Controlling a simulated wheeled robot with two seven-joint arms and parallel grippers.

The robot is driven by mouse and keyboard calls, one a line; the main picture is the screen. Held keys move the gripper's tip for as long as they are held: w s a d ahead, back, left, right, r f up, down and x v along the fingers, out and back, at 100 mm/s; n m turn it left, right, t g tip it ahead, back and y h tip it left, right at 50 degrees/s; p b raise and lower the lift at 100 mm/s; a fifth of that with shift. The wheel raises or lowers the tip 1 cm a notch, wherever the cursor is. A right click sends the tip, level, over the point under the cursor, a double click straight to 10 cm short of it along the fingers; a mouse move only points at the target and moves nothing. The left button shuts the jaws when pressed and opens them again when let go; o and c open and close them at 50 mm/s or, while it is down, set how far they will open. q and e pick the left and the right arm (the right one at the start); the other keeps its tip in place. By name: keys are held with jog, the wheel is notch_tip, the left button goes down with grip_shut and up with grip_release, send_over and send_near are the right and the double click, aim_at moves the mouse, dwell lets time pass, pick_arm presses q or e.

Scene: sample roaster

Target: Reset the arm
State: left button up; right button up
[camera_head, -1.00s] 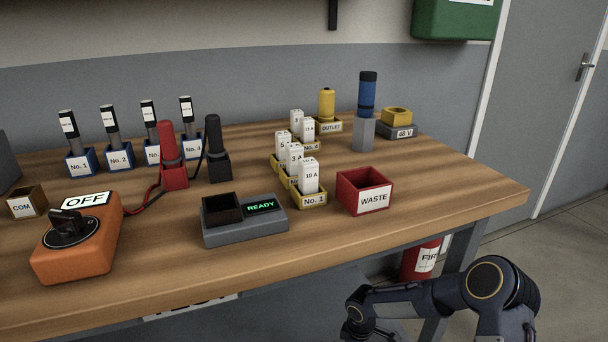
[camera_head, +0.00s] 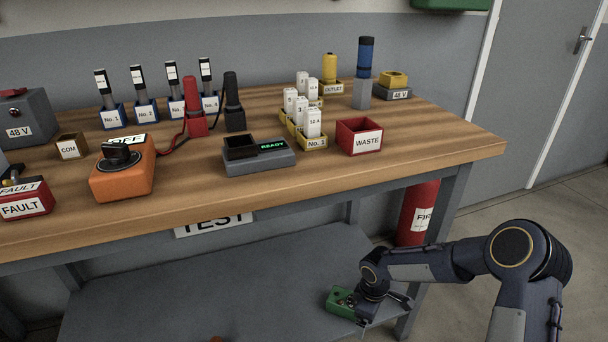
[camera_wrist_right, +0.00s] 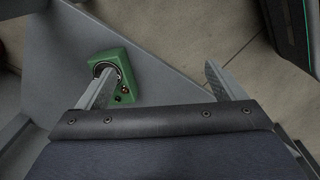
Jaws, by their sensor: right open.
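My right arm comes in at the lower right in the head view. Its gripper (camera_head: 383,312) points down beside the table's lower shelf, near a small green box (camera_head: 338,303). My left gripper is not in view.
The wooden table (camera_head: 330,180) carries an orange OFF switch box (camera_head: 122,178), a READY tester (camera_head: 258,163), a red WASTE bin (camera_head: 359,137) and several labelled holders. A grey lower shelf (camera_head: 220,295) lies beneath. A fire extinguisher (camera_head: 416,212) stands behind the table leg.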

jog(key=s+d+r+m+t, duration=0.1)
jog(key=s+d+r+m, duration=0.3)
jog(key=r, duration=0.5)
jog(key=s+d+r+m, duration=0.25)
jog(key=s+r, duration=0.35)
jog(key=r, duration=0.4)
jog(key=s+a+r+m+t+y, duration=0.1)
jog(key=s+r+m+t+y, duration=0.2)
jog(key=s, duration=0.6)
jog(key=s+a+r+m+t+y, duration=0.15)
jog(key=s+r+m, duration=0.25)
jog(key=s, duration=0.5)
pick_arm(q)
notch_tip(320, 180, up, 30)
jog(key=p, duration=3)
pick_arm(e)
notch_tip(320, 180, up, 30)
jog(key=shift+w+a+f, duration=0.15)
jog(key=shift+w, duration=0.15)
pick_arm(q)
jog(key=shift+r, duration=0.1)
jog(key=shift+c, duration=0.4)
pick_arm(e)
jog(key=shift+h, duration=0.25)
jog(key=shift+c, duration=0.4)
